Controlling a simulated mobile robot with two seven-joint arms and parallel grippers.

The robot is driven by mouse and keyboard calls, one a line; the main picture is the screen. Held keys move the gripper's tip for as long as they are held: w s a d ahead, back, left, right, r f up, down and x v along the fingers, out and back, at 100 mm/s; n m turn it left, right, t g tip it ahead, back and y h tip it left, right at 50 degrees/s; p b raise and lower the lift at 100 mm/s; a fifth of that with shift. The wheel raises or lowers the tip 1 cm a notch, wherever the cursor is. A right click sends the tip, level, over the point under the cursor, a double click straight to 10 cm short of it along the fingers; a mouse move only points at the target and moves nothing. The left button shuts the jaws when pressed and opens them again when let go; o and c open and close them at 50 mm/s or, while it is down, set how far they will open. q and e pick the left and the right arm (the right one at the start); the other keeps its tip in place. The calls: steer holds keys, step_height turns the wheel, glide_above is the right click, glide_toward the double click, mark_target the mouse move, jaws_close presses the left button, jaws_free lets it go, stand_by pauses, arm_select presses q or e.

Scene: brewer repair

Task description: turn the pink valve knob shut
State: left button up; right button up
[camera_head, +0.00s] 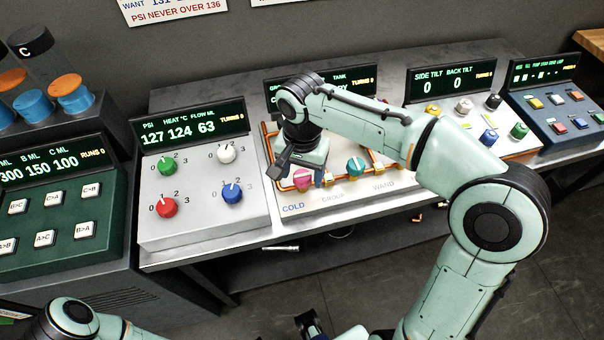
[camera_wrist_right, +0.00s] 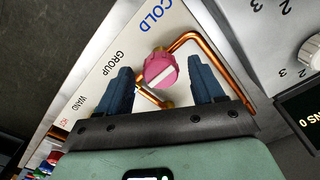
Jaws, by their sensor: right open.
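The pink valve knob (camera_head: 303,180) is at the left front of the copper-piped panel, above the word COLD. In the right wrist view the pink knob (camera_wrist_right: 160,71) shows whole, with a slanted white bar across its face. My right gripper (camera_head: 299,172) is over it, pointing down. In the right wrist view its two dark fingers (camera_wrist_right: 158,75) are open, one on each side of the knob, with a visible gap to each. I cannot tell how far down the fingers reach. A dark piece at the bottom edge (camera_head: 308,325) may be my left gripper; its fingers are not clear.
A teal knob (camera_head: 355,166) sits right of the pink one on the same panel. Copper pipe (camera_wrist_right: 192,37) bends close by the pink knob. The grey panel (camera_head: 200,225) with several coloured knobs stands left. Tilt and switch panels stand right.

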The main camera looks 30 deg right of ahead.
steer(key=shift+f, duration=0.4)
steer(key=c, duration=1.1)
steer(key=shift+o, duration=0.2)
